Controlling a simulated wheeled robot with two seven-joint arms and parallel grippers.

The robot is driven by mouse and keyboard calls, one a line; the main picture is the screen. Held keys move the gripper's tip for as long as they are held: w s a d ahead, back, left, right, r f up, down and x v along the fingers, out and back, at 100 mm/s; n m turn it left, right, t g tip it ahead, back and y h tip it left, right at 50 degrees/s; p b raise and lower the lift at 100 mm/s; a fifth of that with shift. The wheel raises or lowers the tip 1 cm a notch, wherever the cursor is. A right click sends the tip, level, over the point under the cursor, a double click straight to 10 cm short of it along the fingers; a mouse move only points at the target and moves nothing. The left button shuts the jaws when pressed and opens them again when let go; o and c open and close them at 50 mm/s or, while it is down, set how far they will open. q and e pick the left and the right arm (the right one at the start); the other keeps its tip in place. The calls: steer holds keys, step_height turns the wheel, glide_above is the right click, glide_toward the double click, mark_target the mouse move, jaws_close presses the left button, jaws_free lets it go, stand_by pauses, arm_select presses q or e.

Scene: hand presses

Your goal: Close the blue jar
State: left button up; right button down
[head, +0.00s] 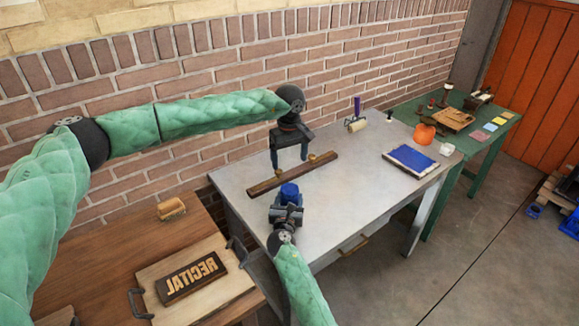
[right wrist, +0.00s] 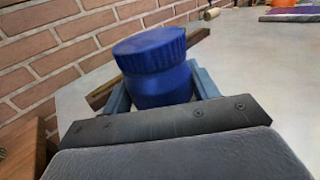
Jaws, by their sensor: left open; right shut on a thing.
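The blue jar (head: 289,199) stands out above the light grey table, held between the fingers of my right gripper (head: 287,207). In the right wrist view the jar body (right wrist: 163,88) sits between the two fingers. A wide ribbed blue lid (right wrist: 150,50) rests on top of the jar and looks slightly tilted in that view; I cannot tell whether it is screwed tight. My left gripper (head: 290,160) is open and empty, fingers pointing down, behind and above the jar, near a dark wooden bar.
The wooden bar (head: 293,174) lies across the table (head: 340,205) behind the jar. A roller (head: 356,123), an orange object (head: 424,134) and a blue pad (head: 411,158) are farther right. The table's middle is clear.

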steer(key=shift+f, duration=0.1)
steer(key=shift+c, duration=1.6)
jaws_free()
steer(key=shift+s, duration=0.5)
steer(key=shift+s+a+b, duration=0.2)
steer(key=shift+s+b, duration=0.2)
steer(key=shift+s, duration=0.7)
steer(key=shift+s+a+b, duration=0.15)
steer(key=shift+s+b, duration=0.2)
steer(key=shift+s, duration=0.8)
steer(key=shift+s+a+b, duration=0.2)
steer(key=shift+s+b, duration=0.2)
steer(key=shift+s, duration=0.7)
